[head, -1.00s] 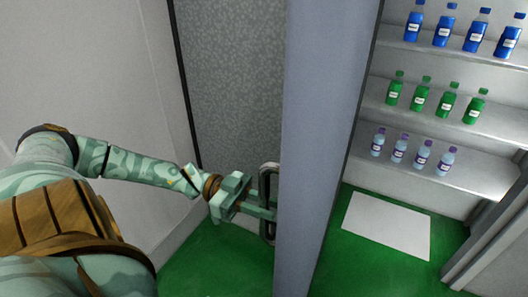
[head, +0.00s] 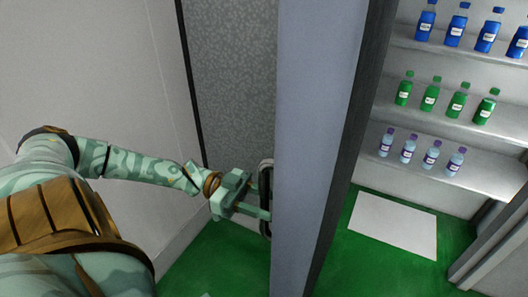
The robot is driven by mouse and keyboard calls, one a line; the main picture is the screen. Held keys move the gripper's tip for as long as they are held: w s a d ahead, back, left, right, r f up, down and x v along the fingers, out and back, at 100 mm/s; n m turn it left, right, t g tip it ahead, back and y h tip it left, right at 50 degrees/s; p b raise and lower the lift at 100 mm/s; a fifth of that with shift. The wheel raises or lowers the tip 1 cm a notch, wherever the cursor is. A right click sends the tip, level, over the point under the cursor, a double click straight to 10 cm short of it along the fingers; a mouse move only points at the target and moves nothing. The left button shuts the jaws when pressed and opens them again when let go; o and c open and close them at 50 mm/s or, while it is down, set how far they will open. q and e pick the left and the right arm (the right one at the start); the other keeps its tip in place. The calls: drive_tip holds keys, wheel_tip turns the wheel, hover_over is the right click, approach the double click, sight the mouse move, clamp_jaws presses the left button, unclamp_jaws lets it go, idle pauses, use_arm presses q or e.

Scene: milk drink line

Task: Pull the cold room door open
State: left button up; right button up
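The cold room door (head: 318,150) stands open, its grey edge towards me and its speckled face (head: 232,90) to the left. A dark upright handle (head: 265,180) sits on that face near the edge. My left gripper (head: 262,208) is at the lower part of the handle, its fingers closed around the bar; the fingertips are partly hidden by the bar and door edge. My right gripper is not in view.
Right of the door, the room shows shelves with blue bottles (head: 456,30), green bottles (head: 430,97) and pale purple-capped bottles (head: 409,150). A white mat (head: 393,225) lies on the green floor (head: 350,270). A pale wall (head: 80,70) stands at left.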

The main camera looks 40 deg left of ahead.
use_arm(q)
drive_tip(key=v, duration=1.6)
drive_tip(key=shift+a, duration=0.15)
